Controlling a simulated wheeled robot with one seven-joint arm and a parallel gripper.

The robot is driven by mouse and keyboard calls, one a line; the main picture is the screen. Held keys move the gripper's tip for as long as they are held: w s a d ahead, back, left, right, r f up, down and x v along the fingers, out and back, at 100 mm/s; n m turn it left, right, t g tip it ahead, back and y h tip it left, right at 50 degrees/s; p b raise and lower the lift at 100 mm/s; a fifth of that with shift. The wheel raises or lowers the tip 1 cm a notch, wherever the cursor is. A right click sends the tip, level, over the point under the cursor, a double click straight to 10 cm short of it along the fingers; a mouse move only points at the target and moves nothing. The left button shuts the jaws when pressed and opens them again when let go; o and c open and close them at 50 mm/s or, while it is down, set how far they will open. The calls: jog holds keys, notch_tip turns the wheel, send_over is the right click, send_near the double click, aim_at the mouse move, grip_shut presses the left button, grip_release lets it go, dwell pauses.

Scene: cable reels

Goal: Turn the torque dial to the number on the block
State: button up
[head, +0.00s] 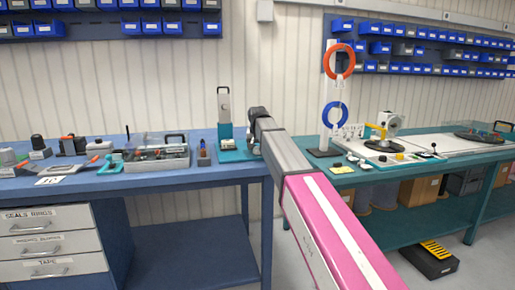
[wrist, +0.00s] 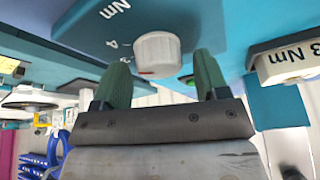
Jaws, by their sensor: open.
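The torque dial (wrist: 157,52) is a white round knob with a red mark at its lower left edge, in the wrist view. It sits on a blue-grey panel (wrist: 90,32) printed with "Nm" and a "4". My gripper (wrist: 160,72) is open, its two green fingers spread to the left and right of the dial's near end; I cannot tell whether they touch it. A pale block (wrist: 290,62) at the right edge bears a label that looks like "3 Nm", its digit hard to read. In the head view my arm hides most of the gripper and the dial.
In the head view, a blue bench (head: 120,183) carries a grey tray (head: 162,158) and small tools left of my arm. An upright grey-white panel (head: 224,105) stands close by. A teal-edged bench (head: 380,180) on the right holds a post with orange and blue rings (head: 335,115).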

jog(key=shift+f, duration=0.1)
jog(key=c, duration=0.9)
jog(key=shift+n, duration=0.3)
jog(key=n+y, duration=0.1)
jog(key=n, duration=0.3)
jog(key=shift+y, duration=0.4)
jog(key=shift+n+g+y, duration=0.7)
jog(key=shift+n, duration=1.3)
